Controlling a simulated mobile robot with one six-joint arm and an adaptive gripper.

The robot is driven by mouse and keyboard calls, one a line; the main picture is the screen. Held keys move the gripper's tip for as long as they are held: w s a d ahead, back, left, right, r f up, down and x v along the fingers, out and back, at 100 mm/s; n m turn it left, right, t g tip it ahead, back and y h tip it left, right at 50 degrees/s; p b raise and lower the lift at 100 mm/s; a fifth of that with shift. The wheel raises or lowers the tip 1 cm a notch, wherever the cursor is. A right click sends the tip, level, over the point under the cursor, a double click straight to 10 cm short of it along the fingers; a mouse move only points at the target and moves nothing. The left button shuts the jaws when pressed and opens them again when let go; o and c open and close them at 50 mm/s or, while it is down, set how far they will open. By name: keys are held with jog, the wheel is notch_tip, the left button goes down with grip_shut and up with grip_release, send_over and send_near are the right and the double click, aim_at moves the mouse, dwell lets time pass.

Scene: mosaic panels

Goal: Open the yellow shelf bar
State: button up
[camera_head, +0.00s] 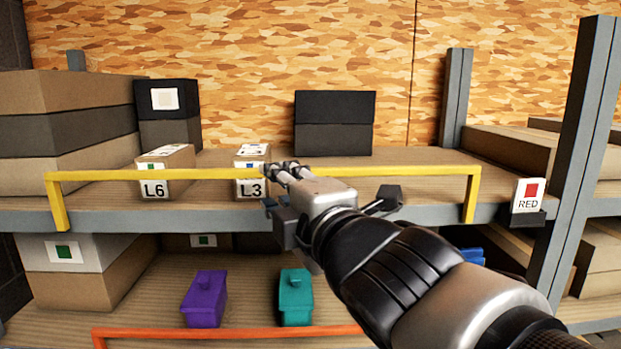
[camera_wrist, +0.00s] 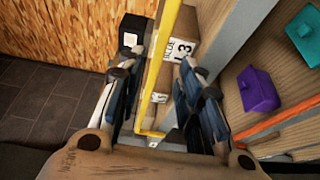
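The yellow shelf bar (camera_head: 400,171) runs level across the front of the upper shelf, with a short leg bent down at each end. My gripper (camera_head: 280,172) is at the middle of the bar, just in front of the box marked L3 (camera_head: 250,186). In the wrist view, the yellow bar (camera_wrist: 168,30) passes between the two fingers of my gripper (camera_wrist: 162,78). The fingers are apart, with a gap visible on each side of the bar. Whether either finger touches the bar is hard to tell. My gripper hides a short stretch of the bar in the head view.
A box marked L6 (camera_head: 158,175) stands behind the bar at left. An orange bar (camera_head: 230,333) crosses the lower shelf, before a purple bin (camera_head: 205,298) and a teal bin (camera_head: 296,296). A grey post (camera_head: 584,130) and RED sign (camera_head: 528,195) stand at right.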

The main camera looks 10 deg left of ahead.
jog(key=p+x, duration=0.1)
jog(key=x, duration=0.7)
jog(key=shift+w+a, duration=0.25)
jog(key=shift+c, duration=0.4)
grip_shut()
